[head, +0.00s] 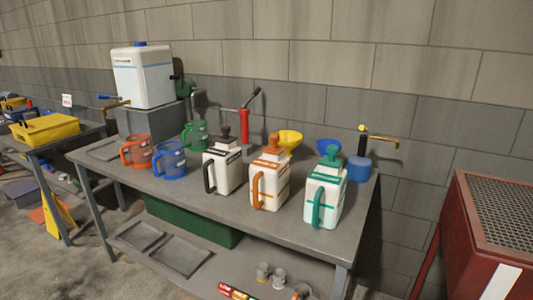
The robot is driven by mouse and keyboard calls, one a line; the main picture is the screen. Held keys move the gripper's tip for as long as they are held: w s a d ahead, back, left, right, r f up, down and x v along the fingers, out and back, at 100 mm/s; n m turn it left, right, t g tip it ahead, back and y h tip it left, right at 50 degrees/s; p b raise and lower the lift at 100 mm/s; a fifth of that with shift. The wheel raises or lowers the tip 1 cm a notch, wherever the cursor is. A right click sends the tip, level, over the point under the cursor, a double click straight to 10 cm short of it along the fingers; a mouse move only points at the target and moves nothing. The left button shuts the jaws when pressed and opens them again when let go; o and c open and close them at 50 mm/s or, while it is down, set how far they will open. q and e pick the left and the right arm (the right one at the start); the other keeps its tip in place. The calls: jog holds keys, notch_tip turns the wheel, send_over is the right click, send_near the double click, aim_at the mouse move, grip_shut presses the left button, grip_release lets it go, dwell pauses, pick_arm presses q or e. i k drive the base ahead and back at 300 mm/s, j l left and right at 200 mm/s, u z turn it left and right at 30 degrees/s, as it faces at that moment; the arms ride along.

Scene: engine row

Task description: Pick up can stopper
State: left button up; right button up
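Three white cans stand upright in a row on a grey metal table (170,200). The left can (225,170) has a black handle and a black stopper (225,133) on top. The middle can (272,183) has an orange handle and an orange stopper (273,142). The right can (327,200) has a green handle and a green stopper (331,154). I cannot tell which stopper is the task's can stopper. Neither of my grippers shows in the head view.
Red (138,152), blue (171,160) and green (196,136) jugs stand left of the cans. Yellow (291,139) and blue (328,146) funnels are behind them. A white tank (142,78) stands back left. A red grated cabinet (490,240) is at right.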

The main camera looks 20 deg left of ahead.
aim_at(225, 139)
jog(key=i+j+u, duration=0.35)
jog(key=i+j, duration=0.6)
jog(key=i, duration=0.1)
